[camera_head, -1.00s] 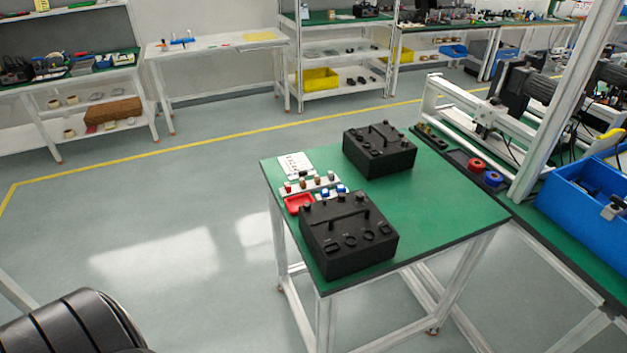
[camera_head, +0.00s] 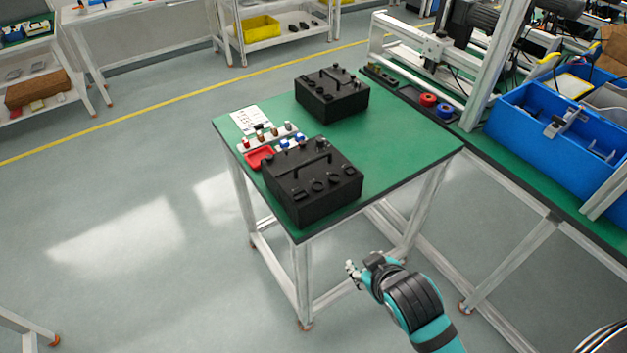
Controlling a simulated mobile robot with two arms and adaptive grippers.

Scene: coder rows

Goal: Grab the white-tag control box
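Two black control boxes with top handles and knobs stand on the green table (camera_head: 410,152). The nearer box (camera_head: 312,182) is at the table's front left corner. The farther box (camera_head: 332,94) is near the back edge. I cannot make out a white tag on either box. My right gripper (camera_head: 352,274) is in front of and below the table's front edge, apart from both boxes. Its fingers are too small to tell if they are open. My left gripper is not in view.
A white sheet (camera_head: 249,120), a red tray (camera_head: 260,157) and a strip with small knobs (camera_head: 272,137) lie left of the boxes. Right of the table is a bench with a blue bin (camera_head: 535,140) and a metal frame.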

